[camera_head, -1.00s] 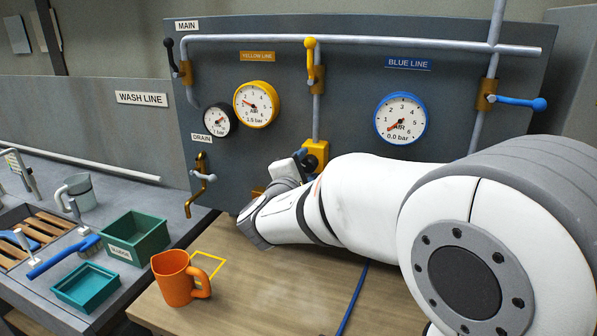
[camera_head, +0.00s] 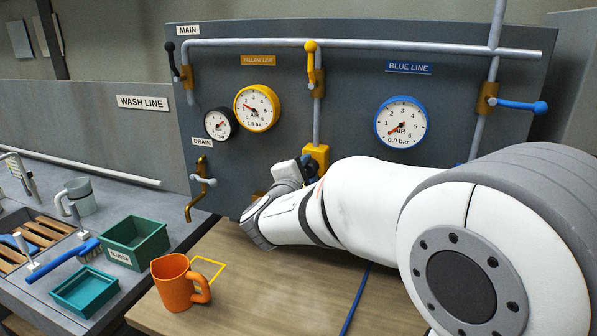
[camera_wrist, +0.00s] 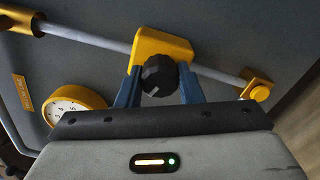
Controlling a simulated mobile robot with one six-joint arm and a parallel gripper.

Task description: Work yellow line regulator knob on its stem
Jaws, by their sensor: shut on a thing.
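The yellow line regulator (camera_head: 318,157) is a yellow block on the vertical pipe below the yellow-handled valve. Its black ribbed knob (camera_wrist: 159,76) shows in the wrist view, in front of the yellow body (camera_wrist: 163,46). My gripper (camera_wrist: 158,88) is shut on the knob, one blue finger on each side. In the head view my wrist and arm hide most of the knob and the fingers. The yellow gauge (camera_head: 257,108) reads about 1.5 bar; it also shows partly in the wrist view (camera_wrist: 75,104).
A small black-rimmed gauge (camera_head: 220,122) and a drain tap (camera_head: 200,185) are left of the regulator. The blue gauge (camera_head: 401,122) reads 0.0 bar. An orange mug (camera_head: 174,283) stands on the wooden bench, beside a yellow outlined square (camera_head: 222,268). A blue hose (camera_head: 355,298) lies on the bench.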

